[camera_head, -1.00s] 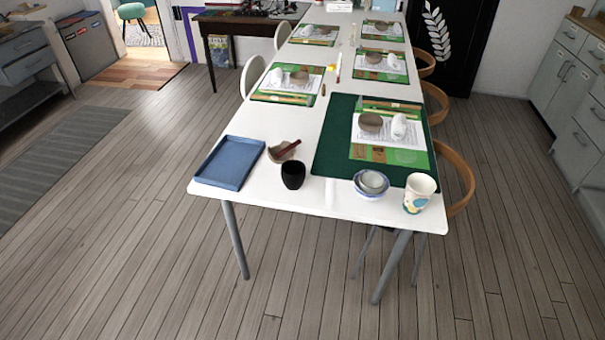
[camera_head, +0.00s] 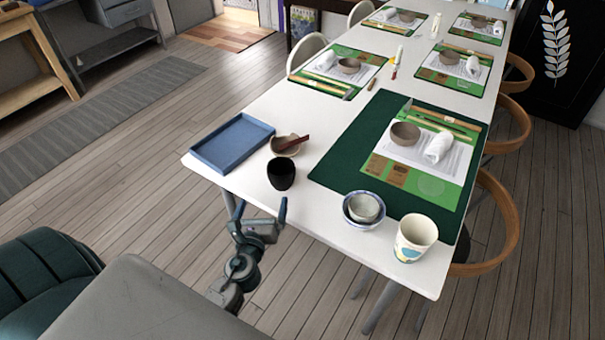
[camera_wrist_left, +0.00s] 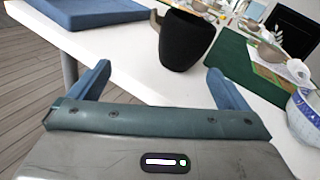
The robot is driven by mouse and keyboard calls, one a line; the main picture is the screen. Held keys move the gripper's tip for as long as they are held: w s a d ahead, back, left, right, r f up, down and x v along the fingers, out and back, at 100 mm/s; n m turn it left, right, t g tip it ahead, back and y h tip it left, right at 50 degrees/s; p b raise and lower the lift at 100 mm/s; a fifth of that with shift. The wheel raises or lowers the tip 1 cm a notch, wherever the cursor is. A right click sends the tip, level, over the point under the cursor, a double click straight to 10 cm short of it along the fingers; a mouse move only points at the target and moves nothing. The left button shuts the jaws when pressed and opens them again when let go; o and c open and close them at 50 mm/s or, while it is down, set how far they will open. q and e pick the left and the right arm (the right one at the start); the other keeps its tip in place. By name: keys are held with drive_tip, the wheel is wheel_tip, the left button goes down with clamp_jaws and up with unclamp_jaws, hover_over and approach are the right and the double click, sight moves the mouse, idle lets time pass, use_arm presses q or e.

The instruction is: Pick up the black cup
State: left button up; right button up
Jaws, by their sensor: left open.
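The black cup (camera_head: 281,174) stands upright on the white table (camera_head: 240,181) near its front edge. My left gripper (camera_head: 261,206) is in front of the cup at the table's edge, open and empty. In the left wrist view the black cup (camera_wrist_left: 184,40) is ahead of the open fingers (camera_wrist_left: 158,82), roughly centred between them and apart from them. My right gripper is not in view.
A blue tray (camera_head: 232,143) and a brown bowl with a dark red stick (camera_head: 284,147) lie just behind the cup. Right of it are a green mat (camera_head: 335,168), nested bowls (camera_head: 364,209) and a patterned cup (camera_head: 414,238).

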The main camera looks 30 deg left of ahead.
sight(283, 164)
use_arm(q)
drive_tip(key=w+r+m, duration=0.1)
drive_tip(key=w, duration=0.1)
drive_tip(key=w+r+m+t, duration=0.1)
drive_tip(key=w, duration=0.1)
drive_tip(key=w+m+p, duration=0.1)
drive_tip(key=w, duration=0.1)
drive_tip(key=shift+d+r, duration=0.1)
drive_tip(key=shift+r, duration=0.3)
drive_tip(key=shift+w+a+f, duration=0.1)
drive_tip(key=shift+w+a, duration=0.1)
drive_tip(key=shift+w, duration=0.25)
drive_tip(key=x, duration=0.2)
drive_tip(key=d+x, duration=0.1)
drive_tip(key=x, duration=0.1)
drive_tip(key=shift+w+a+f+p, duration=0.1)
drive_tip(key=shift+w+p, duration=0.25)
drive_tip(key=shift+p, duration=0.05)
drive_tip(key=shift+w+a+f, duration=0.15)
drive_tip(key=shift+w, duration=0.15)
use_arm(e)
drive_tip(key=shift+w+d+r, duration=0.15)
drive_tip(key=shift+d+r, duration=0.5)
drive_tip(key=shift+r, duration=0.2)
use_arm(q)
drive_tip(key=shift+s, duration=0.1)
drive_tip(key=shift+c, duration=0.2)
drive_tip(key=c, duration=1.1)
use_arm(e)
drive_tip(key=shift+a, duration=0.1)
